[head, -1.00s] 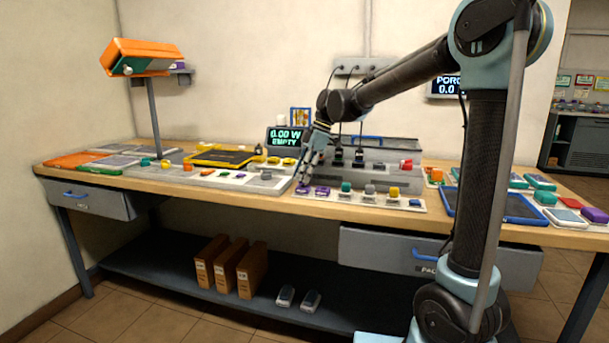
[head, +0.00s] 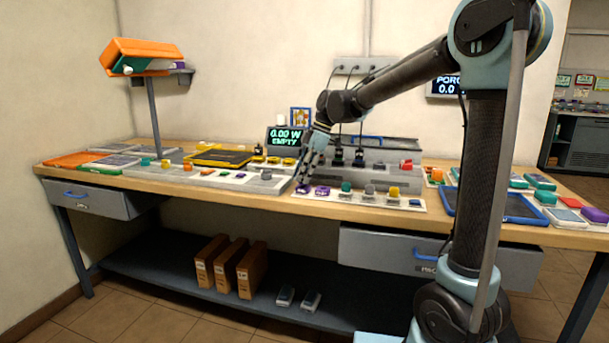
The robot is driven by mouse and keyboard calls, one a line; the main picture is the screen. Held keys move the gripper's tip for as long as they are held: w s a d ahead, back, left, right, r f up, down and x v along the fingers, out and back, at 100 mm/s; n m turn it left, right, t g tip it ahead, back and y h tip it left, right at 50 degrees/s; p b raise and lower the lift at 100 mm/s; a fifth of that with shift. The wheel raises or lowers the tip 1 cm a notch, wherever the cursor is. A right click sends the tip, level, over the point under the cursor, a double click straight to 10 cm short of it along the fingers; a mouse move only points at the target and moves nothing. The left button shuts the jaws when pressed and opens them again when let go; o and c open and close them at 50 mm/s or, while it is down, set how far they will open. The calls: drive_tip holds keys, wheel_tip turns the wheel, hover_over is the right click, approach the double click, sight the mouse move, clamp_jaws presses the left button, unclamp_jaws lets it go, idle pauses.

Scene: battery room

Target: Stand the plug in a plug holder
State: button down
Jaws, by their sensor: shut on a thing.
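My gripper (head: 302,182) points down at the left end of a pale strip (head: 330,197) near the front edge of the workbench. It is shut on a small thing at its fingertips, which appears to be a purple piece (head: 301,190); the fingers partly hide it. I cannot tell whether that piece is a plug or whether it touches the strip. Two black plugs (head: 338,157) with cords stand upright behind the strip, to the right of my gripper. I cannot tell which part is a plug holder.
Purple (head: 322,190), teal (head: 346,187), grey (head: 370,190) and yellow (head: 393,191) pieces line the strip. A grey tray (head: 230,178) with small parts lies left. A blue-rimmed tray (head: 500,219) lies right.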

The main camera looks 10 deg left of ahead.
drive_tip(key=shift+f, duration=0.35)
drive_tip(key=c, duration=1.7)
unclamp_jaws()
drive_tip(key=shift+v, duration=5.5)
drive_tip(key=shift+s, duration=0.15)
